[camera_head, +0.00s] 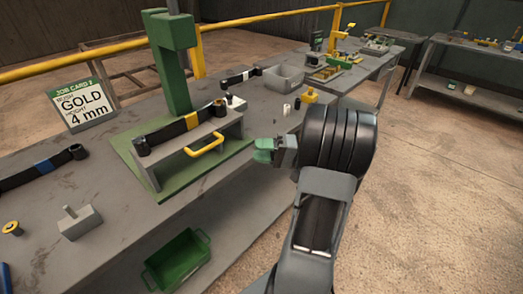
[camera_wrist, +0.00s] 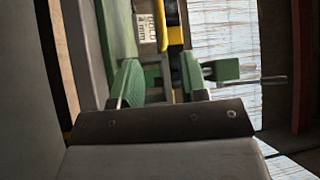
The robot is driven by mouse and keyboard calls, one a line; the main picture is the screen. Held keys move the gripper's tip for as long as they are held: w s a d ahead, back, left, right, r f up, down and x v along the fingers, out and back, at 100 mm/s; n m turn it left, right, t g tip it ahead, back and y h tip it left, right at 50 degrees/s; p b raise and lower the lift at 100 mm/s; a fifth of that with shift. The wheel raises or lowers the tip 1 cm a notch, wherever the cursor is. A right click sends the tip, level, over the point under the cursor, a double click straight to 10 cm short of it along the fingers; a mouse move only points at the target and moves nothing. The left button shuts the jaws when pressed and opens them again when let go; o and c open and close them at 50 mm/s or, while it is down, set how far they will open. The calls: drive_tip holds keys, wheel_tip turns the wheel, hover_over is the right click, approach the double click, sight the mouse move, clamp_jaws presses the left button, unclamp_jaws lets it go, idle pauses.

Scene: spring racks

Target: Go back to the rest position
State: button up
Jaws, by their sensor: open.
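My gripper (camera_head: 265,150) has green fingers and hangs at the right front edge of the grey workbench (camera_head: 215,190), right of the press stand. In the wrist view my gripper (camera_wrist: 158,82) shows its two green fingers apart, with nothing held between them. The green press (camera_head: 174,62) stands on a green base, with a grey fixture (camera_head: 190,152) in front. My gripper appears clear of the fixture.
A job card (camera_head: 84,105) reading gold, 4 mm stands at the left. A grey block with a peg (camera_head: 80,222) sits on the front left benchtop. A green crate (camera_head: 178,260) is below. A grey bin (camera_head: 284,78) stands behind. Open floor lies right.

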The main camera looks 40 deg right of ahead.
idle(0.3)
drive_tip(key=s+a+f+m+g+h+p, duration=0.35)
drive_tip(key=s+a+f+g+h, duration=0.2)
drive_tip(key=f+g+h, duration=0.2)
drive_tip(key=s+a+r+n+h+p, duration=0.1)
drive_tip(key=a+r+n+h+p, duration=0.3)
drive_tip(key=r, duration=0.4)
drive_tip(key=s+a+r+n+h+p, duration=0.1)
drive_tip(key=a+r+n+h+p, duration=0.3)
drive_tip(key=r, duration=0.4)
drive_tip(key=shift+s+a+n+h+p, duration=0.2)
drive_tip(key=shift+a+n+h+p, duration=0.3)
drive_tip(key=shift+a, duration=0.65)
